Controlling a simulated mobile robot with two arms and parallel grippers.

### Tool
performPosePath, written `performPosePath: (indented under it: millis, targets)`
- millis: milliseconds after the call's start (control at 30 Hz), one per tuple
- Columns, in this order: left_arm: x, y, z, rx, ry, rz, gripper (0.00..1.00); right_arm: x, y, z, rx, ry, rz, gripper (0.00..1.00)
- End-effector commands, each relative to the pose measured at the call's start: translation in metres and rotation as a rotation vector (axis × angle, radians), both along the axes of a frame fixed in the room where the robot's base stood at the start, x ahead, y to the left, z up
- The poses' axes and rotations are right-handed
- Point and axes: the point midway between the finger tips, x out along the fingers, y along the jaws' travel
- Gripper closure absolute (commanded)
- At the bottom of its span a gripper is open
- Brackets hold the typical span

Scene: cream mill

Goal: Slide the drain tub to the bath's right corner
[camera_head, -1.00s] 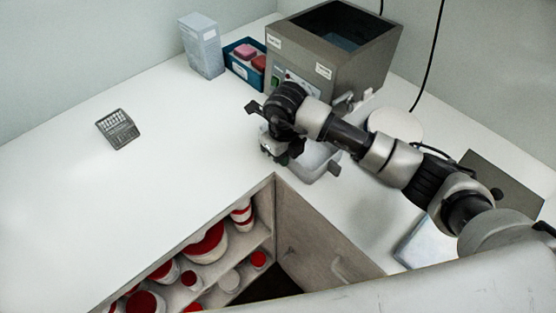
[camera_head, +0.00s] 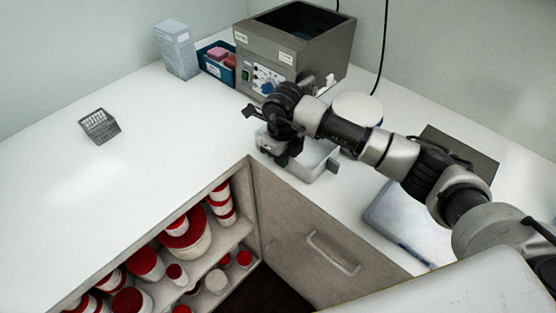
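The bath (camera_head: 263,50) is a grey metal box with a dark open top, standing at the back of the white counter. A control panel and a pale tap are on its front. The drain tub (camera_head: 318,160) is a shallow whitish tub on the counter in front of the bath's right part. My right gripper (camera_head: 277,153) is down at the tub's left end, at or very near its wall. My wrist and forearm cover part of the tub and the bath's lower front. The finger gap is not clear. My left gripper is not in view.
A white round lid or container (camera_head: 357,107) stands right of the bath. A blue box with pink items (camera_head: 231,76), a pale carton (camera_head: 177,50) and a wire rack (camera_head: 99,126) are to the left. A grey-blue tray (camera_head: 385,213) lies at right. Open shelves hold red-lidded tubs (camera_head: 145,262).

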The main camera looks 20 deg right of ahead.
Motion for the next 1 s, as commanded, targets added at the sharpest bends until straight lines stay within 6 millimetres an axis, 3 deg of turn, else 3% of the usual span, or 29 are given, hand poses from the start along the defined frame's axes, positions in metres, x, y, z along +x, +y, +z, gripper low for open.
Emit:
performPosePath:
  millis: [467, 600, 700, 1000]
  targets:
    - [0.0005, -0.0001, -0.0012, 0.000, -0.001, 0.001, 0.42, 0.0019, -0.0039, 0.0009, 0.001, -0.001, -0.001, 1.00]
    - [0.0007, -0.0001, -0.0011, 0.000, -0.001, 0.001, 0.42, 0.0019, -0.0038, 0.0008, 0.001, -0.001, -0.001, 0.78]
    - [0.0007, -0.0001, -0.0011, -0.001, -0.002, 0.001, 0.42, 0.0019, -0.0038, 0.0006, 0.001, -0.001, -0.001, 0.66]
    - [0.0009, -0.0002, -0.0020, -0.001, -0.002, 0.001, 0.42, 0.0020, -0.0037, 0.0033, 0.001, -0.001, -0.001, 0.66]
